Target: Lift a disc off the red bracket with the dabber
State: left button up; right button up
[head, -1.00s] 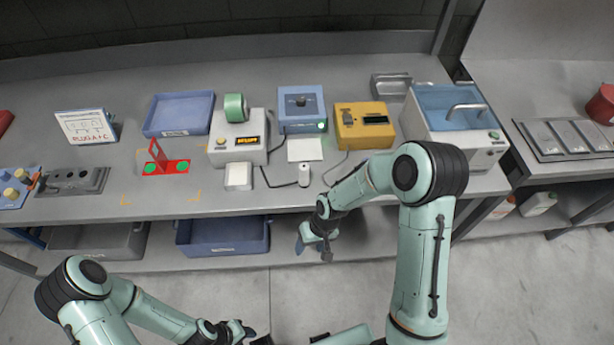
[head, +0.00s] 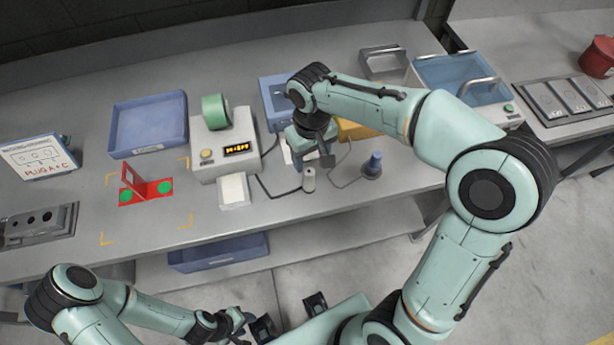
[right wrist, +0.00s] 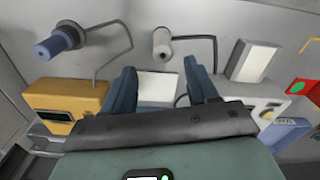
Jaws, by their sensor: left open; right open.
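The red bracket (head: 146,190) is on the bench at left, with an upright red plate and a green disc on each side, a left disc (head: 125,197) and a right disc (head: 165,188). A blue-handled tool (head: 374,165) stands on a dark round base, and a small white cylinder (head: 308,180) stands left of it. I cannot tell for sure which is the dabber. My right gripper (right wrist: 162,88) is open and empty over the bench, near both but touching neither. My left gripper (head: 250,325) is open and low in front of the bench, away from the bracket.
A grey device with a display (head: 225,150) and a green roll stands between bracket and right gripper. A blue tray (head: 148,125), a yellow box (right wrist: 65,100) and a blue box (head: 275,95) stand behind. Cables lie near the cylinder. Bench around the bracket is clear.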

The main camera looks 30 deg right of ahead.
aim_at(309, 172)
notch_tip(309, 172, down, 3)
jog(key=shift+s+f, duration=0.15)
jog(key=shift+a+f+b, duration=0.2)
jog(key=shift+f+b, duration=0.1)
jog(key=shift+f, duration=2.85)
pick_arm(q)
jog(key=shift+s+f, duration=0.25)
jog(key=shift+f, duration=0.25)
pick_arm(e)
grip_shut()
jog(key=shift+r, duration=0.15)
pick_arm(q)
jog(key=w+r+p, duration=0.2)
jog(key=r, duration=0.1)
jog(key=shift+w+r+p, duration=0.15)
jog(key=shift+r+p, duration=0.1)
jog(key=shift+p, duration=0.15)
pick_arm(e)
notch_tip(309, 172, up, 20)
